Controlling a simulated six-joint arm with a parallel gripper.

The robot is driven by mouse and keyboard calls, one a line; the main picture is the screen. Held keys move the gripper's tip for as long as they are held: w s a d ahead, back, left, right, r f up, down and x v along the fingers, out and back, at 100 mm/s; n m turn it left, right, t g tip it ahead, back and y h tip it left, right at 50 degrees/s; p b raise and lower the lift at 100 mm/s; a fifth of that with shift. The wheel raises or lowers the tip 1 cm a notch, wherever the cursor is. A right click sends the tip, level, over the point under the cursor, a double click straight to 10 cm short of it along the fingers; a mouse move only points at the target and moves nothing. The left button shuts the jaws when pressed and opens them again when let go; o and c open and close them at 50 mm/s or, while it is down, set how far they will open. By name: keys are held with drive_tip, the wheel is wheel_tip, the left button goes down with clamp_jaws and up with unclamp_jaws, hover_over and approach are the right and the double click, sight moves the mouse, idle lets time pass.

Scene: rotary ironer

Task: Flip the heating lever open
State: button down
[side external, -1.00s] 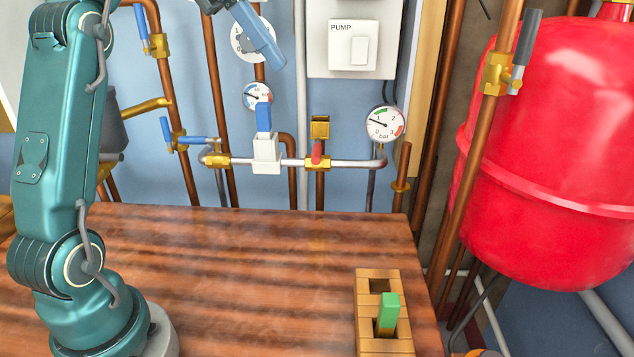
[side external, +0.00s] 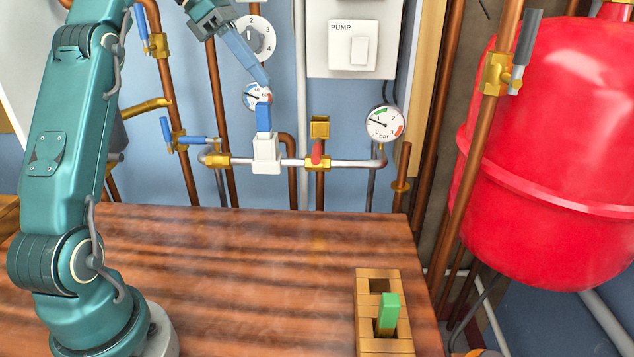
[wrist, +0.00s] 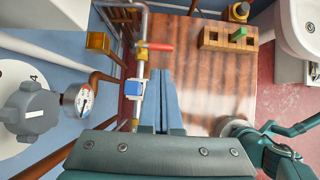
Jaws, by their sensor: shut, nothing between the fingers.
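My gripper (side external: 266,80) points down and right with its two blue fingers together and nothing between them. In the wrist view the shut fingers (wrist: 166,80) show side by side. A white valve body (side external: 265,160) on the horizontal pipe carries an upright blue lever (side external: 264,118). My fingertips appear just above this lever in the side view; I cannot tell whether they touch. In the wrist view the blue lever (wrist: 132,88) is left of the fingers. A red handle (side external: 317,150) sits on a brass valve to its right. No label shows which one is the heating lever.
A round gauge (side external: 257,96) and a numbered dial (side external: 257,40) are on the wall behind my gripper. A pressure gauge (side external: 384,123) and a pump switch (side external: 352,48) are to the right. The wooden bench (side external: 250,270) is mostly clear, with a wooden block (side external: 367,278) holding a green piece.

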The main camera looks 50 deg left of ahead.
sight(314, 151)
drive_tip(key=x, duration=1.3)
drive_tip(key=shift+d+f, duration=0.1)
drive_tip(key=shift+f, duration=0.15)
drive_tip(key=shift+w+d+n+t+y, duration=0.15)
drive_tip(key=shift+d+n+t+y, duration=0.15)
drive_tip(key=shift+n, duration=0.4)
drive_tip(key=shift+w+d+n+t+y, duration=0.25)
drive_tip(key=shift+d+n+t+y, duration=0.25)
drive_tip(key=shift+n, duration=0.7)
drive_tip(key=shift+w+d+n+y, duration=0.2)
drive_tip(key=shift+n+y, duration=0.2)
drive_tip(key=shift+n, duration=0.2)
drive_tip(key=shift+w+d+n+y, duration=0.25)
drive_tip(key=shift+n+y, duration=0.15)
drive_tip(key=shift+n, duration=0.2)
drive_tip(key=w, duration=0.1)
drive_tip(key=w+d, duration=0.1)
drive_tip(key=w, duration=0.1)
drive_tip(key=shift+w, duration=0.1)
drive_tip(key=shift+a, duration=0.15)
